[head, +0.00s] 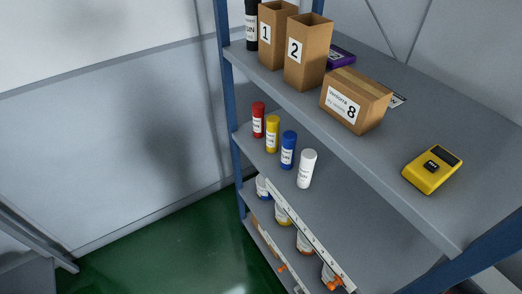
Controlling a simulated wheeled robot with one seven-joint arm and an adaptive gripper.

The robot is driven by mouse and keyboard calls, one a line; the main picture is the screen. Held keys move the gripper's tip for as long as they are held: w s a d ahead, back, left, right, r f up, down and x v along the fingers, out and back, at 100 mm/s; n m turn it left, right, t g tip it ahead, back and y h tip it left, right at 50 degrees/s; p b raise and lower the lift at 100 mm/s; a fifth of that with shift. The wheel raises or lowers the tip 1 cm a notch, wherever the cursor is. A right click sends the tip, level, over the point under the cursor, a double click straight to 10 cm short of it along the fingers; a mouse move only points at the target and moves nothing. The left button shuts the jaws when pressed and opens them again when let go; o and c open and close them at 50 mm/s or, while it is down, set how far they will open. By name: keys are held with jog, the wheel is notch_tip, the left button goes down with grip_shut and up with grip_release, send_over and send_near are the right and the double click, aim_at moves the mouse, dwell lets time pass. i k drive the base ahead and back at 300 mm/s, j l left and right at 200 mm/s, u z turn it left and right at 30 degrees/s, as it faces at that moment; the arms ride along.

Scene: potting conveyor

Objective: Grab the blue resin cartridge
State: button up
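The blue resin cartridge (288,150) stands upright on the second shelf from the top of a grey shelving rack. It has a white label on its front. A yellow cartridge (272,134) stands to its left and a white one (307,169) to its right, each a small gap apart. A red cartridge (258,120) stands at the left end of the row. My gripper is not in view.
The top shelf (410,135) overhangs the cartridges and holds cardboard boxes (357,99) and a yellow device (432,170). A lower shelf holds several jars (304,242) behind a white rail (310,235). Blue posts (229,100) frame the rack. The green floor (170,250) is clear.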

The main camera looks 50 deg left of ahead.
aim_at(289, 137)
jog(key=j+u, duration=0.2)
jog(key=u, duration=1.5)
jog(key=i+l, duration=0.05)
jog(key=l, duration=0.05)
